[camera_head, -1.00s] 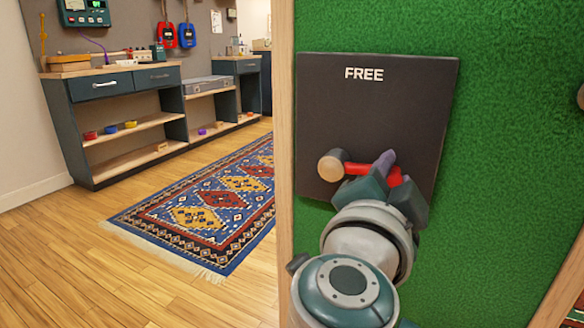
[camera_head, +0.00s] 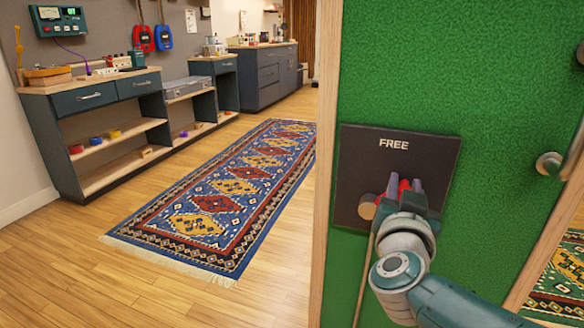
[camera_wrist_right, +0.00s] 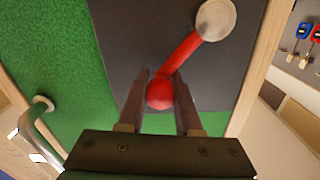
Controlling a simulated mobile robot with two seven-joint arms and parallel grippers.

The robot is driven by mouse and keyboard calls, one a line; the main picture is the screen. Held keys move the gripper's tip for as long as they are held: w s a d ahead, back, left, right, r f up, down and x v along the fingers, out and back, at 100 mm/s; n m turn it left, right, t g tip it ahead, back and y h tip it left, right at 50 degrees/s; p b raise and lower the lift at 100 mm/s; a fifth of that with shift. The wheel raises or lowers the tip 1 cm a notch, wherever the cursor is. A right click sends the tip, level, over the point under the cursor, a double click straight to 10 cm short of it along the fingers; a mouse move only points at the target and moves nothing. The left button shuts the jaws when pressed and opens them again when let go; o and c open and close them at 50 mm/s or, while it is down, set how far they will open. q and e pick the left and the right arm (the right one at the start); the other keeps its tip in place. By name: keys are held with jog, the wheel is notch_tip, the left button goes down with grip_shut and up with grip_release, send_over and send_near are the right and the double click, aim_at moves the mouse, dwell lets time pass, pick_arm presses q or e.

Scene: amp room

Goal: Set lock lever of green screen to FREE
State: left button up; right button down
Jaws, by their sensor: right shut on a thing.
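The green screen (camera_head: 420,80) has a dark lock plate (camera_head: 358,165) with the word FREE (camera_head: 393,144) at its upper part. The lock lever has a round tan pivot (camera_head: 367,207) and a red arm (camera_head: 393,186) that points up and right from it in the head view. My right gripper (camera_head: 405,188) covers part of the lever. In the right wrist view, the red ball knob (camera_wrist_right: 160,93) sits between the fingers of my right gripper (camera_wrist_right: 160,102), which is shut on it; the pivot (camera_wrist_right: 215,19) is at the top. My left gripper is not in view.
The screen has a wooden frame edge (camera_head: 326,150) and a metal handle (camera_head: 549,165) on its right. A patterned rug (camera_head: 230,195) lies on the open wooden floor to the left. A workbench with shelves (camera_head: 100,125) stands along the wall behind.

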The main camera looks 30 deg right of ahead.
aim_at(388, 166)
jog(key=n, duration=0.1)
jog(key=w+a+r+n+p, duration=0.1)
jog(key=shift+n, duration=0.3)
jog(key=shift+w+a+r+n+p, duration=0.1)
jog(key=shift+w+a+n+p, duration=0.35)
jog(key=shift+n, duration=0.75)
jog(key=shift+w+a, duration=0.15)
jog(key=shift+w, duration=0.05)
jog(key=shift+n, duration=0.3)
jog(key=c, duration=1)
grip_release()
jog(key=o, duration=0.4)
jog(key=shift+w+r, duration=0.1)
